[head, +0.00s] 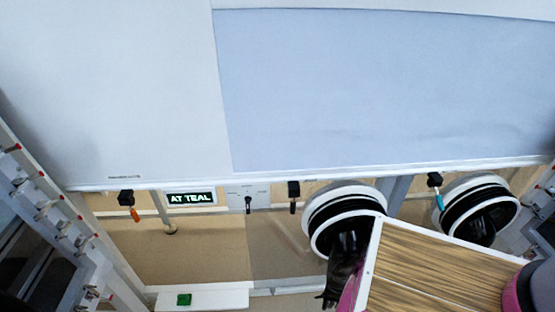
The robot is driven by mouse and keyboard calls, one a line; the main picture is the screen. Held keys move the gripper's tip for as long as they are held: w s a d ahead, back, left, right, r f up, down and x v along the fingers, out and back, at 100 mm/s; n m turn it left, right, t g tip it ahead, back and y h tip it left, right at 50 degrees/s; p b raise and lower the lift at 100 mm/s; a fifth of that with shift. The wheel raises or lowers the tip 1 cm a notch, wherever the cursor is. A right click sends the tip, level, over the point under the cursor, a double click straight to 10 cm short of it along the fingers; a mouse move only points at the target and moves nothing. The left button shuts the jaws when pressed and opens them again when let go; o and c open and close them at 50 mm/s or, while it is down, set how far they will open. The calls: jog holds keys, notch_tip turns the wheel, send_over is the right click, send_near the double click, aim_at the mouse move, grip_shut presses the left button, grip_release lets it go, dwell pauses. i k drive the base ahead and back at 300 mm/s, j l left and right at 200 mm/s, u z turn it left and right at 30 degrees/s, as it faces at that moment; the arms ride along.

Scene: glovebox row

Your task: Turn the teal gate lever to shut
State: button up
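The teal gate lever (439,200) is at the right in the head view, between the two glove ports. Its short teal handle hangs down and slightly right from a black pivot block just under the pale panel. No label for open or shut can be read beside it. My gripper is not in view, so its distance from the lever cannot be seen.
Glove ports (314,213) and (508,222) flank the lever; black gloves hang in them. An orange lever (134,213), a black lever (293,205), a dial (248,203) and an "AT TEAL" sign (190,198) are left. A wood-grained box shape (430,270) blocks the lower right.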

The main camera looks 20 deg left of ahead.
aim_at(439, 199)
jog(key=u, duration=1.65)
jog(key=z, duration=1.65)
jog(key=k+j+z, duration=0.2)
jog(key=z, duration=0.15)
jog(key=k+j+z, duration=0.1)
jog(key=k+z, duration=0.3)
jog(key=i, duration=0.1)
